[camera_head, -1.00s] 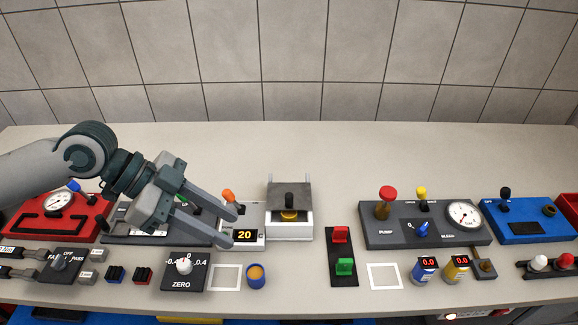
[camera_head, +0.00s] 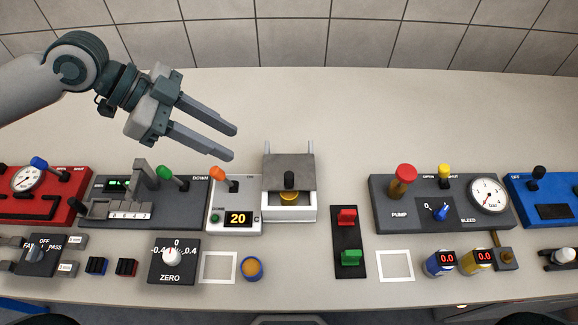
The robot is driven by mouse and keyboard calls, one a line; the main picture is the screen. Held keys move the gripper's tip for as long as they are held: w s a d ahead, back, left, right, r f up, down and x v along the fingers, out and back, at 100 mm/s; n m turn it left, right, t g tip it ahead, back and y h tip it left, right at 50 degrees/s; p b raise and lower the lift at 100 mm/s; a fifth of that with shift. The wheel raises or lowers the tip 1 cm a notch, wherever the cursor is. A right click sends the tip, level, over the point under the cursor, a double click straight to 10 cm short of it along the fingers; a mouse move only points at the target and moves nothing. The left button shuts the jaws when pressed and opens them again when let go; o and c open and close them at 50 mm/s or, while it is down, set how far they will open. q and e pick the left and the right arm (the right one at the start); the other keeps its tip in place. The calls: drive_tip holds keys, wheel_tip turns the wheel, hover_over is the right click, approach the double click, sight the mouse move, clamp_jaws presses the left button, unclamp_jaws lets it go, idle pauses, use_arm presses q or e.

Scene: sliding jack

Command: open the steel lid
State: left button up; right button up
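The steel lid (camera_head: 286,165) is a flat grey plate at the back of a small white box (camera_head: 290,215) near the middle of the bench. A brass round piece (camera_head: 289,198) shows in the opening in front of the plate. My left gripper (camera_head: 233,143) is open and empty, its two fingers apart and pointing right and down, to the left of the lid and not touching it. My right gripper is not in view.
Left of the box is a white unit with an orange lever (camera_head: 217,174) and a display reading 20. A grey device with a green lever (camera_head: 164,173) stands further left. A red and green switch panel (camera_head: 349,240) is at the right. The bench behind is clear.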

use_arm(q)
drive_tip(key=p, duration=0.5)
approach(289, 175)
drive_tip(key=x, duration=1)
drive_tip(key=shift+c, duration=0.5)
